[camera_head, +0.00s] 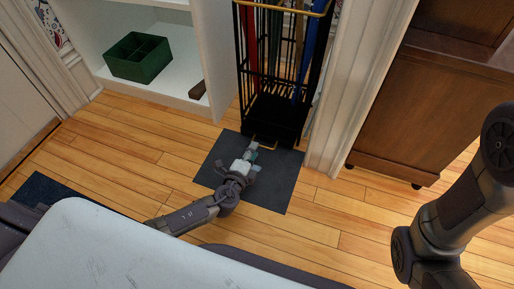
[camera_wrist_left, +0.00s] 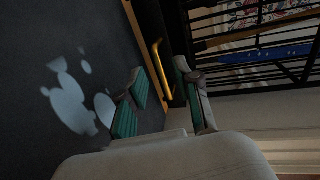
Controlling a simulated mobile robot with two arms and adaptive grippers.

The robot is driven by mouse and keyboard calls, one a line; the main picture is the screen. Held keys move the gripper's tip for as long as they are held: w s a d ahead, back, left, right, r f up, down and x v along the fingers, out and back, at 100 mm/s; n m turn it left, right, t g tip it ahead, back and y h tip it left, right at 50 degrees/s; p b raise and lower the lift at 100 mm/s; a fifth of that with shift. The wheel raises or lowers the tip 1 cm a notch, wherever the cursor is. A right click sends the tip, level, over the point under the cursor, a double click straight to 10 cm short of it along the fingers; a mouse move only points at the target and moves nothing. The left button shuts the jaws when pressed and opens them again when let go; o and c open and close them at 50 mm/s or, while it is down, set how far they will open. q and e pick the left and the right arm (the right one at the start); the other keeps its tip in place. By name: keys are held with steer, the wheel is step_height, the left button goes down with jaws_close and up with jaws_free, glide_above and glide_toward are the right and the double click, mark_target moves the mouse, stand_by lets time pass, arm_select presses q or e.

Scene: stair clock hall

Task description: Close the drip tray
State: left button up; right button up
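The drip tray (camera_head: 275,118) is a black, low box at the foot of a black wire umbrella stand (camera_head: 243,60). A gold handle (camera_head: 263,146) is on its front, close to the dark mat; I cannot tell how far the tray is out. The handle also shows in the left wrist view (camera_wrist_left: 161,70). My left gripper (camera_head: 252,152) is low over the mat, just in front of the handle. In the left wrist view its teal-padded fingers (camera_wrist_left: 167,98) are apart, with the handle beyond and between them, and nothing is held. My right gripper is out of view.
The dark mat (camera_head: 270,196) lies on the wooden floor before the stand. A white shelf unit with a green divided box (camera_head: 138,57) is at the left. A white post (camera_head: 347,90) and a brown wooden cabinet (camera_head: 410,110) are at the right.

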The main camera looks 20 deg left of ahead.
arm_select(q)
steer(key=shift+b+x, duration=0.7)
steer(key=shift+x, duration=1.55)
steer(key=shift+c, duration=0.2)
jaws_close()
